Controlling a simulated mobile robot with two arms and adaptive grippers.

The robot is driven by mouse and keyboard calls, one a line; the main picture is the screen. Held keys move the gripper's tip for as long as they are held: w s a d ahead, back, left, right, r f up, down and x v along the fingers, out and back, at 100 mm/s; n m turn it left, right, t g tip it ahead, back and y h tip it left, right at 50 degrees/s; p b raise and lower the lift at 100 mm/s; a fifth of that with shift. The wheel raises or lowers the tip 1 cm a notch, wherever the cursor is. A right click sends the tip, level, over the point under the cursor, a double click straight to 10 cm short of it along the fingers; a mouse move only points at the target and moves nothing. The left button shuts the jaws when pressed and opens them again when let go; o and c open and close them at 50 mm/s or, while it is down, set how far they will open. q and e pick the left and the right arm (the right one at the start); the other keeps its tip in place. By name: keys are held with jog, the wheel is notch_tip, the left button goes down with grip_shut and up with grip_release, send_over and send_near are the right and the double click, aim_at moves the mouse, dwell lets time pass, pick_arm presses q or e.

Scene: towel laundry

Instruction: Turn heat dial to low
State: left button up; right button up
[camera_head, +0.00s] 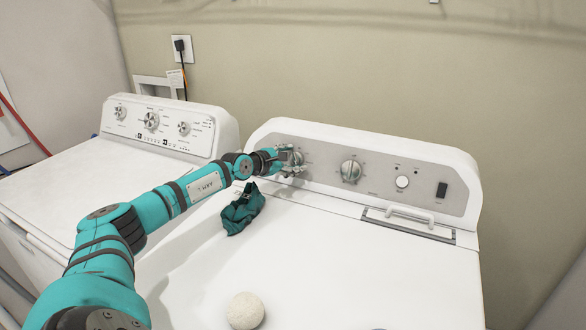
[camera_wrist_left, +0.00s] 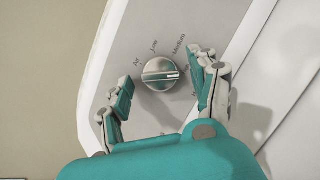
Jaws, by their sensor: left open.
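The heat dial (camera_wrist_left: 160,73) is a round silver knob with a raised grip bar. In the left wrist view the labels Air, Low and Medium stand around it, with a further label partly hidden by a finger. The bar lies nearly level, its white mark toward the right, below Medium and away from Low. My left gripper (camera_wrist_left: 163,90) is open, with one finger on each side of the dial and gaps between. In the head view the left gripper (camera_head: 291,160) is at the left end of the dryer's panel and largely covers this dial. My right gripper is not in view.
The right-hand machine's panel (camera_head: 330,160) also holds another large dial (camera_head: 351,171), a round button (camera_head: 402,182) and a black switch (camera_head: 441,190). A dark green cloth (camera_head: 241,212) and a pale ball (camera_head: 245,311) lie on its top. Another white machine (camera_head: 75,165) stands left.

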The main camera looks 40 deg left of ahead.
pick_arm(q)
jog(key=shift+w, duration=0.3)
jog(key=shift+c, duration=0.4)
